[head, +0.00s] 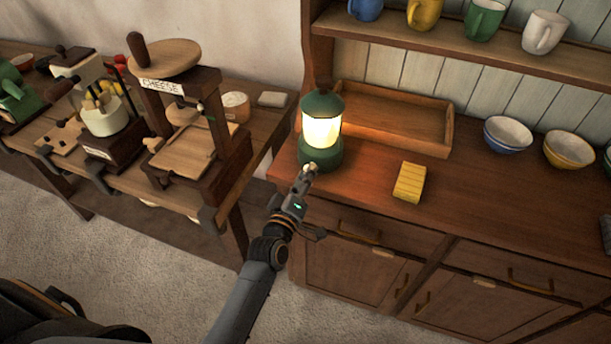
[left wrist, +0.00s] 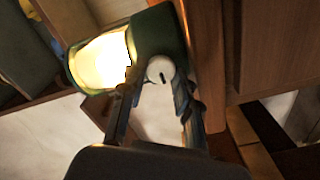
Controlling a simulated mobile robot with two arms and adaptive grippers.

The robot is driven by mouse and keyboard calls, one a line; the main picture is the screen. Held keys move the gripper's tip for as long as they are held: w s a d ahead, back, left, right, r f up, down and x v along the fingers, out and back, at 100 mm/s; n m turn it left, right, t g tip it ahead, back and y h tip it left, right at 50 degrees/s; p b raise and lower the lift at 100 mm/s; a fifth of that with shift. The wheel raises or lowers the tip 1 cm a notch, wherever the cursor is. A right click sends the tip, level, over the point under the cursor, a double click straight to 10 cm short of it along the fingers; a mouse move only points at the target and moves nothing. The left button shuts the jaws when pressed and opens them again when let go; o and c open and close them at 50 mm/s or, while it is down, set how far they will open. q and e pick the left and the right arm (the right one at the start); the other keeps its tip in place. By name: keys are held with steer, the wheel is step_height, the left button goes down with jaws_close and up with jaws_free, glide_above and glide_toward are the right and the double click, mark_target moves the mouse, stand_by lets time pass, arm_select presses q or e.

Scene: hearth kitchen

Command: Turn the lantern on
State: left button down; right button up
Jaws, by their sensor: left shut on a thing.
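The green lantern (head: 322,132) stands upright at the left end of the wooden counter, and its glass glows a bright warm yellow. My left gripper (head: 308,172) is at the front of the lantern's green base. In the left wrist view the lantern (left wrist: 100,62) lies sideways and glows. There the fingers of my left gripper (left wrist: 160,82) are at a round pale knob (left wrist: 160,69) with a dark mark, on the lantern's base, and are shut on it. My right gripper is not in view.
A yellow sponge-like block (head: 409,182) lies right of the lantern. Behind is an empty wooden tray (head: 440,150); bowls (head: 508,134) stand further right. A cheese press (head: 185,120) is on the left table. The counter's front middle is clear.

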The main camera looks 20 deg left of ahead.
arm_select(q)
steer(key=c, duration=1)
jaws_free()
